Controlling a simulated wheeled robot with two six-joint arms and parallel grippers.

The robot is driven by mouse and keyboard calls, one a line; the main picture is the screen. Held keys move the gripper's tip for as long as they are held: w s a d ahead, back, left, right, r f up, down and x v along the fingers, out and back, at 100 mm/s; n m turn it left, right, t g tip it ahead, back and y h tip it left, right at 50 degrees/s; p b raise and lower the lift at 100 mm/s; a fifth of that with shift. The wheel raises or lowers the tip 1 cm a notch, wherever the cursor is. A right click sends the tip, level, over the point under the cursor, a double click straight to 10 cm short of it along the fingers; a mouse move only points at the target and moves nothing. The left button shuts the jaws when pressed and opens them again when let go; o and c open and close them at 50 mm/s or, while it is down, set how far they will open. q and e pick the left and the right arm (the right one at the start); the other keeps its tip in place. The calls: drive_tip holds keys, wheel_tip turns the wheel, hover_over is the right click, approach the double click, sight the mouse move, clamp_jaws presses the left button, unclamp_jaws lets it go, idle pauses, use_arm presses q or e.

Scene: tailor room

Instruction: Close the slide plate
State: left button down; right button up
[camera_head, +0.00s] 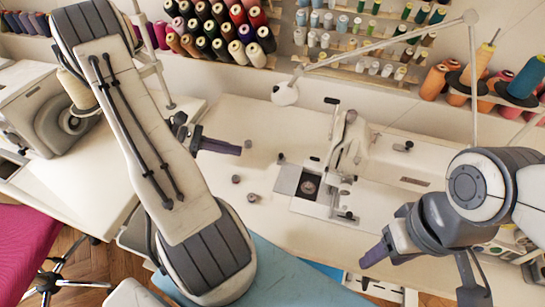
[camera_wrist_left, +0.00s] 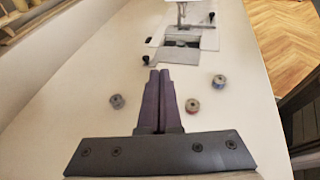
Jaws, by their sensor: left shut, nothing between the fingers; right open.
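The slide plate (camera_head: 287,179) is a grey metal plate on the sewing machine bed, just left of an opening (camera_head: 308,187) with a round bobbin part showing inside. The left wrist view shows the plate (camera_wrist_left: 181,56) in front of the dark opening (camera_wrist_left: 182,41). My left gripper (camera_head: 236,149) is over the table, left of the plate and apart from it. Its purple fingers (camera_wrist_left: 160,76) are shut with nothing between them and point towards the machine. My right gripper (camera_head: 366,262) is open, at the near right side of the machine.
Several small bobbins lie on the pale table (camera_head: 235,120), including one near my left fingers (camera_wrist_left: 192,105). A black knob (camera_head: 281,157) stands by the plate's left corner. The sewing machine (camera_head: 390,160) fills the right. Thread racks (camera_head: 215,30) stand behind.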

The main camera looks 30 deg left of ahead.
sight(279, 155)
use_arm(q)
drive_tip(key=a+t, duration=0.1)
drive_tip(key=a+f+n, duration=0.1)
drive_tip(key=s+a+n+t, duration=0.1)
drive_tip(key=shift+f+t+y, duration=0.3)
drive_tip(key=shift+y, duration=0.1)
drive_tip(key=x, duration=1.3)
drive_tip(key=shift+w+d+f, duration=0.15)
drive_tip(key=shift+d, duration=0.15)
use_arm(e)
drive_tip(key=shift+d, duration=0.1)
drive_tip(key=shift+d, duration=0.1)
